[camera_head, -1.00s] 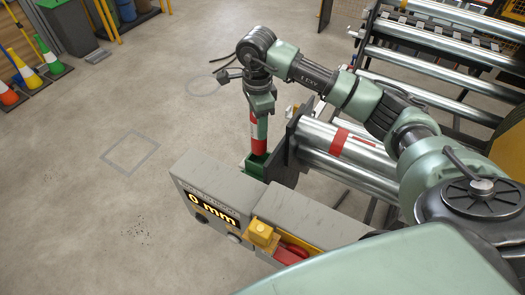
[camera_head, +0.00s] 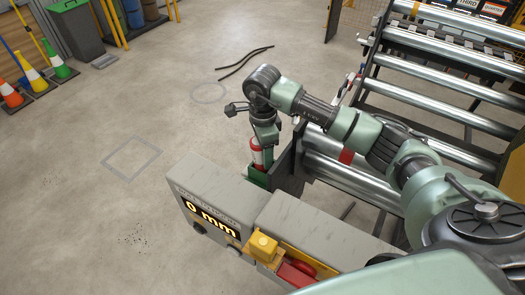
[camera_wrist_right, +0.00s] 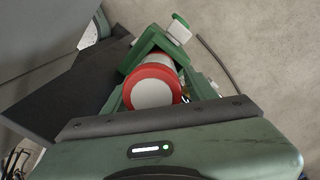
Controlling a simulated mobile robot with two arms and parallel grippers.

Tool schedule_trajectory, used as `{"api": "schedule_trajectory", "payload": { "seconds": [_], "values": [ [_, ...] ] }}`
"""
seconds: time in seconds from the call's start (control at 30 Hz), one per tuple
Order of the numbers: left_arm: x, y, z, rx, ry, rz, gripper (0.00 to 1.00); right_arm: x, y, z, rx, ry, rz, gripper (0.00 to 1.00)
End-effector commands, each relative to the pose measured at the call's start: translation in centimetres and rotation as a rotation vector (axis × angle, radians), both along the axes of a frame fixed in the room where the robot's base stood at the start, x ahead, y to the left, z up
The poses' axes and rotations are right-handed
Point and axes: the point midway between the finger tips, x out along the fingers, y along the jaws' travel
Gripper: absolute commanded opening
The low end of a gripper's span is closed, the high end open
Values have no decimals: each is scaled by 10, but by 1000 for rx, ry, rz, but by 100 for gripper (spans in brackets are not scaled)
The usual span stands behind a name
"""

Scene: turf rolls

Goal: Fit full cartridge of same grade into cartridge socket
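The cartridge (camera_head: 258,157), with red, white and green bands, stands upright below my right gripper (camera_head: 263,142) in the head view. Its lower end is inside the green cartridge socket (camera_head: 257,178) at the machine's end, so its lower part is hidden. My left gripper is out of view.
A grey housing (camera_head: 290,225) with a display reading 0 mm and a yellow block (camera_head: 263,245) stands in front of the socket. A dark plate (camera_head: 290,165) and steel rollers (camera_head: 350,177) lie to the right. The floor on the left is open, with cones at the far left.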

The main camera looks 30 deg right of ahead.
Motion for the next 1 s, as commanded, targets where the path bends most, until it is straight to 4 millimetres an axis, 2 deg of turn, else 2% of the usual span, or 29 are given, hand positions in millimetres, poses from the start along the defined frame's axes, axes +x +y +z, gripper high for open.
{"api": "schedule_trajectory", "payload": {
  "seconds": [0.33,0.47,0.57,0.8,1.0],
  "values": [
    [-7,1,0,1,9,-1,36,2,3,5,8,-10,5,65],
    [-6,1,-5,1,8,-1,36,4,4,15,11,-15,5,65],
    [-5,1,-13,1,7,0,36,4,4,32,10,-18,5,65],
    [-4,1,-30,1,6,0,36,5,4,84,11,-18,6,65],
    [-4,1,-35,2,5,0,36,4,4,115,10,-15,5,65]
  ]
}}
